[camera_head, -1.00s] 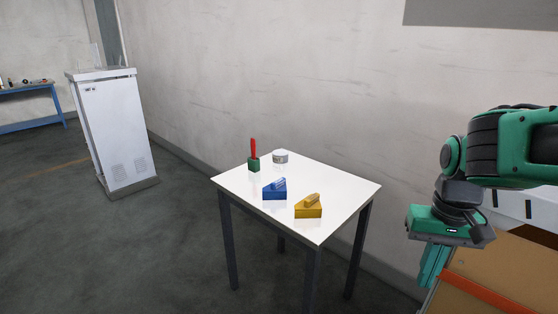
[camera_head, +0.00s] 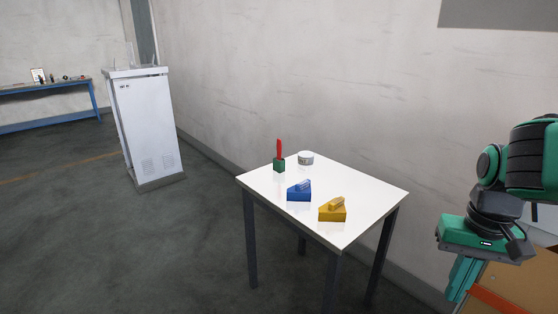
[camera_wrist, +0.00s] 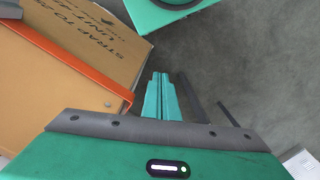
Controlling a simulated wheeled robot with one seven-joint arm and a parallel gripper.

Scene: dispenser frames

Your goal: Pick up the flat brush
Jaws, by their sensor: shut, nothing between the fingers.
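A white table (camera_head: 262,186) stands in the middle of the head view. An upright red-handled item (camera_head: 279,149) with a dark green block at its base stands near its far left corner; it may be the flat brush, but is too small to be sure. A blue wedge-shaped piece (camera_head: 299,191) and a yellow one (camera_head: 332,211), each with a grip on top, sit nearer the front. My gripper (camera_head: 459,292) hangs at the lower right, well apart from the table. Its green fingers (camera_wrist: 160,80) are together and empty in the wrist view.
A white round tin (camera_head: 306,158) stands at the table's back. A cardboard box (camera_wrist: 62,82) with an orange edge is close beside my gripper. A white cabinet (camera_head: 148,125) and a blue bench (camera_head: 45,90) stand at the left. Floor left of the table is clear.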

